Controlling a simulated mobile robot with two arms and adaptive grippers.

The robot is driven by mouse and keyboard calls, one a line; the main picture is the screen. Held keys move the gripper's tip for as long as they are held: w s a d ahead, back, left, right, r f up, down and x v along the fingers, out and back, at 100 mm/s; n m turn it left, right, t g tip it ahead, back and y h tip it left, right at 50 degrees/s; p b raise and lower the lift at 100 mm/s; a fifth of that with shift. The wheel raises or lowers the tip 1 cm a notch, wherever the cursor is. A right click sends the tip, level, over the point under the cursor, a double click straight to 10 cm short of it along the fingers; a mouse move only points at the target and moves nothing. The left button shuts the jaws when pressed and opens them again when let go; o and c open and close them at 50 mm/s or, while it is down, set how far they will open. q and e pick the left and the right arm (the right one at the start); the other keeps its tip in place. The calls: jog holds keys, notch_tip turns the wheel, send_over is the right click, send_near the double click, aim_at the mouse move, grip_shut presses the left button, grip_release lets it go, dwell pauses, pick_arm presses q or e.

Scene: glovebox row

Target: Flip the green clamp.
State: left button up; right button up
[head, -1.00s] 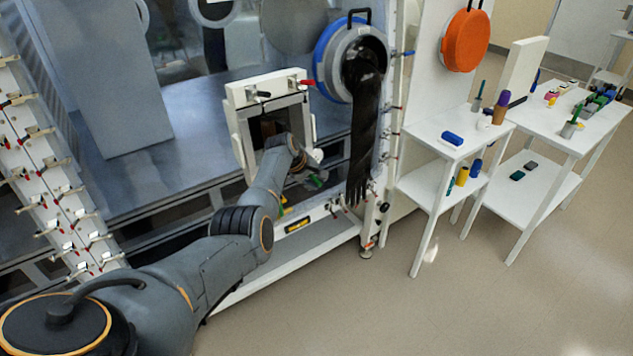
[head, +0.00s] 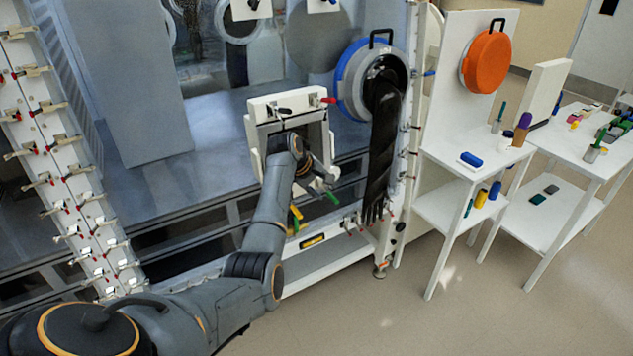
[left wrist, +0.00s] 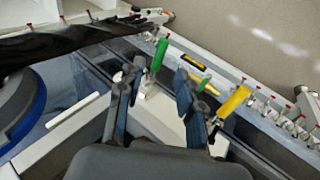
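The green clamp shows as a green handle (head: 333,197) below the right side of a white-framed port in the head view. In the left wrist view its green handle (left wrist: 159,55) stands upright, in line with the gap between my left gripper's fingers. I cannot tell whether it is between the fingertips or beyond them. My left gripper (left wrist: 160,75) is open, with a finger on each side of the handle and no visible contact. In the head view the left gripper (head: 318,170) is small and partly hidden by its wrist. The right gripper is not in view.
A yellow handle (left wrist: 233,102) is close to the right finger in the wrist view. The port frame (head: 256,110) has black and red clamps on top. A black glove (head: 382,150) hangs right of it. White tables (head: 445,140) stand farther right; floor before them is clear.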

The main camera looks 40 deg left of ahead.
pick_arm(q)
jog(key=shift+v, duration=2.1)
